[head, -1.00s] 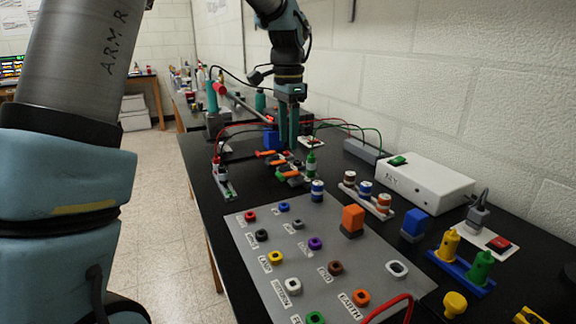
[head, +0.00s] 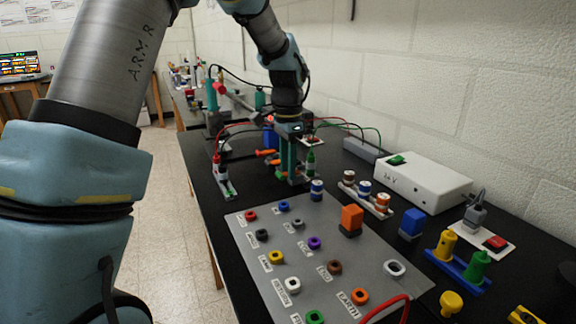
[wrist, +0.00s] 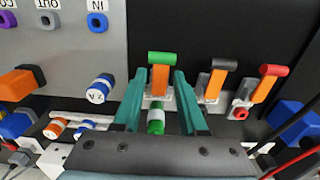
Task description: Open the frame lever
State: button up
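Three small levers stand side by side in the wrist view. Each has an orange arm and a coloured cross handle: a green-ended lever (wrist: 159,72), a dark-ended lever (wrist: 217,79) and a red-ended lever (wrist: 266,83). I cannot read which one is the frame lever. My gripper (wrist: 158,88) is open, its two teal fingers on either side of the green-ended lever, with visible gaps. In the head view my gripper (head: 287,165) points down over the levers and partly hides them. A green-and-white post (wrist: 155,120) shows between the fingers.
A grey panel (head: 320,220) with several coloured sockets lies in front. A white box (head: 425,182) stands at the right by the wall. A green-topped terminal (head: 311,162) stands close beside my gripper. Red and green wires run behind it.

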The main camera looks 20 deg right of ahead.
aim_at(284, 174)
grip_shut()
jog(key=shift+r, duration=0.15)
jog(key=p, duration=0.1)
jog(key=y+p, duration=0.1)
jog(key=p, duration=0.1)
jog(key=shift+d+r, duration=0.25)
jog(key=shift+r, duration=0.1)
jog(key=y+p, duration=0.2)
jog(key=p, duration=0.2)
jog(key=shift+d+r+y, duration=0.25)
jog(key=shift+d+y, duration=0.1)
jog(key=shift+y, duration=0.05)
jog(key=y+p, duration=0.2)
jog(key=p, duration=0.1)
jog(key=shift+d+g, duration=0.3)
jog(key=shift+d, duration=0.05)
jog(key=shift+w+d+f+y+p, duration=0.1)
jog(key=shift+d+y+p, duration=0.25)
jog(key=shift+y, duration=0.6)
jog(key=shift+d+y+p, duration=0.15)
jog(key=shift+y+p, duration=0.3)
jog(key=shift+y, duration=0.5)
jog(key=shift+o, duration=1.4)
grip_release()
